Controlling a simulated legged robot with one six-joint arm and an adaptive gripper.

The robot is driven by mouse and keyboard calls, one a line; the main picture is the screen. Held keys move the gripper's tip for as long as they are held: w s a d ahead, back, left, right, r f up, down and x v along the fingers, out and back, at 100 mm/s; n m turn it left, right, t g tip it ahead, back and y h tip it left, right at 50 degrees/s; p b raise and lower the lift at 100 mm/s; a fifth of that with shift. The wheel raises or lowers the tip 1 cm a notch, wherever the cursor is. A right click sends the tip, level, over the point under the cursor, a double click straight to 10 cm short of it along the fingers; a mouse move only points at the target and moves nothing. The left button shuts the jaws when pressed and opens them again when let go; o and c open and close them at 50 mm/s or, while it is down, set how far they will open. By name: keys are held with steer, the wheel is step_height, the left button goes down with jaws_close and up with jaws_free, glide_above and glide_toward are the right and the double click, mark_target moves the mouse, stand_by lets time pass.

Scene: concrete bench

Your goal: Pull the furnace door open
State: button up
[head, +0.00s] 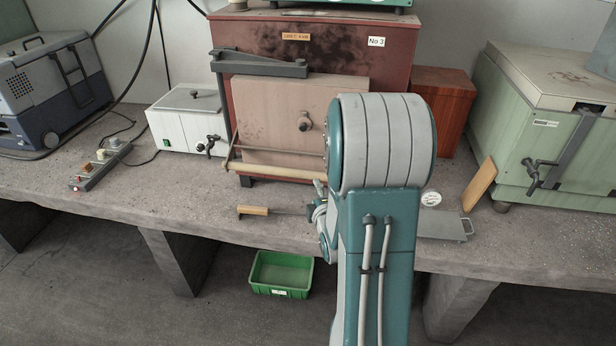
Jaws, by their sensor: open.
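The furnace (340,42) is a rust-red box marked "No 3" at the back centre of the bench. Its pale brick-coloured door (270,115) covers the front and looks closed, with a round dark knob (304,122) in the middle. A tan horizontal handle bar (275,170) runs along the door's lower front on thin side rods. My gripper (319,207) is low in front of the door, below and right of the visible bar, mostly hidden behind my arm. It looks apart from the bar, and no held object is visible. My arm hides the door's right side and the bar's right end.
A grey bracket (258,65) spans the furnace's upper left front. A wooden-handled tool (268,211) lies on the bench near my gripper. A white box (187,120) stands left, a green chest (555,115) right. A green bin (281,273) sits on the floor.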

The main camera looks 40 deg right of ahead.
mark_target(310, 178)
steer(key=x, duration=1)
jaws_close()
